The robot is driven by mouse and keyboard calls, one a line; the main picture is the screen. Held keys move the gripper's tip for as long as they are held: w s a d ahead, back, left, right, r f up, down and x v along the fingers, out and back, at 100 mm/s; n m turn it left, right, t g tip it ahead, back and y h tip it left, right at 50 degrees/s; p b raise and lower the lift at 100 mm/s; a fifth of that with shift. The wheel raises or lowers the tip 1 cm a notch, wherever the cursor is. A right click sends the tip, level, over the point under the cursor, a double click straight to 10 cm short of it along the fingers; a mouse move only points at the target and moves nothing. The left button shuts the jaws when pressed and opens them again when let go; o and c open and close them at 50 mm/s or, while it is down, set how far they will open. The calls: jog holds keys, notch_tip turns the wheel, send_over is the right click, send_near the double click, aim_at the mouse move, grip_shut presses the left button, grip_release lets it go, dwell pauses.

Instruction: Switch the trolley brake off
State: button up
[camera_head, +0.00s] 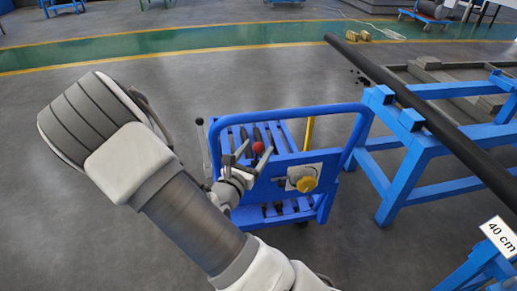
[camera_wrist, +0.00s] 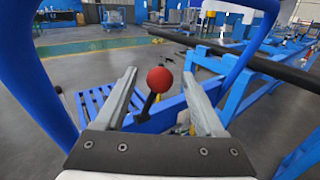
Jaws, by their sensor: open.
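The blue trolley (camera_head: 335,166) stands in the middle of the head view, with a tube handle frame and a slatted deck. A lever with a red ball knob (camera_head: 258,147) rises at its near side; I take it to be the brake lever. In the wrist view the red knob (camera_wrist: 160,79) on its dark stem shows between my fingers, apart from both. My gripper (camera_head: 243,155) is open; its two fingers (camera_wrist: 165,93) show on either side of the knob. The lever's base is hidden behind my gripper. A yellow round knob (camera_head: 306,183) sits on the trolley's panel.
A blue stand (camera_head: 398,180) carries a long dark pipe (camera_head: 420,105) to the right of the trolley. The trolley's blue handle tube (camera_wrist: 38,85) rises at both sides of my gripper in the wrist view.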

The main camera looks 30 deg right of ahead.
jog(key=shift+x, duration=0.9)
jog(key=shift+c, duration=0.3)
grip_shut()
dwell(0.6)
